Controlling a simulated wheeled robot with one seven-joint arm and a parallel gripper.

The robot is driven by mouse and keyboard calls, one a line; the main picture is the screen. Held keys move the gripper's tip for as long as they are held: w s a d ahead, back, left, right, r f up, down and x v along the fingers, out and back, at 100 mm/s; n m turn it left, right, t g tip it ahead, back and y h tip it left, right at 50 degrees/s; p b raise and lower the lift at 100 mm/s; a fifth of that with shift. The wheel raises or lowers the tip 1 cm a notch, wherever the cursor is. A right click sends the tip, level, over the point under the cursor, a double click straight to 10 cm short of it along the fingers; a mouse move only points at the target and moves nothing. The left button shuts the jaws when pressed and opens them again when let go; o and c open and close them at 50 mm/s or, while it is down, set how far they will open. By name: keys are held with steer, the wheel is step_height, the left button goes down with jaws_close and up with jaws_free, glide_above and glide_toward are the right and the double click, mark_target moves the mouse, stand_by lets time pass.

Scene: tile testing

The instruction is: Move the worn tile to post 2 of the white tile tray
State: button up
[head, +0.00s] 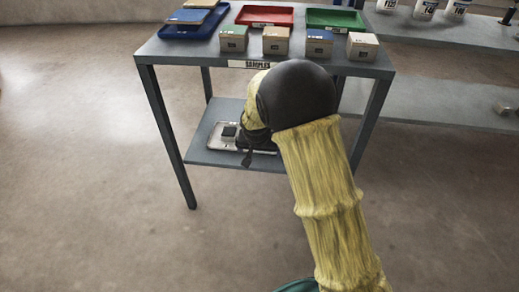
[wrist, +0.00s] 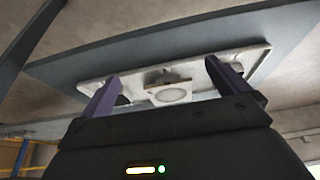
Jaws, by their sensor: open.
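A pale tray (head: 219,145) lies on the lower shelf of the grey table, with a small dark square piece (head: 229,131) at its left end. My gripper (head: 247,158) is over the right part of this tray, and my arm hides that part. In the wrist view the white tray (wrist: 95,88) lies ahead of my gripper (wrist: 162,72). A light tile with a pale round patch (wrist: 172,95) shows between the two purple fingers, which are apart and empty. I cannot tell whether the tile is level with the fingertips, or whether it is the worn one.
The lower shelf (head: 200,153) has the tabletop and its legs close around it. On the tabletop are a blue tray (head: 190,32), a red tray (head: 264,16), a green tray (head: 337,19) and several small boxes (head: 276,41). The floor left is clear.

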stand_by(0.4)
steer(key=s+d+r+g, duration=0.1)
steer(key=s+d+r, duration=0.2)
steer(key=s+d, duration=0.3)
steer(key=s+d+r, duration=0.3)
steer(key=d, duration=0.4)
steer(key=s+d, duration=0.4)
steer(key=s, duration=0.3)
steer(key=s+d+r, duration=0.1)
steer(key=s+d, duration=0.3)
steer(key=s, duration=0.3)
steer(key=shift+s+d+r+g, duration=0.15)
steer(key=shift+s+r+g, duration=0.1)
steer(key=shift+g, duration=0.15)
steer(key=w+p+v, duration=0.2)
steer(key=p+v, duration=0.8)
steer(key=w+r+p+v, duration=0.1)
steer(key=w+p+v, duration=0.1)
steer(key=p+v, duration=0.8)
steer(key=shift+w+d+r+p, duration=0.15)
steer(key=shift+w+r+p, duration=0.1)
steer(key=shift+p, duration=0.25)
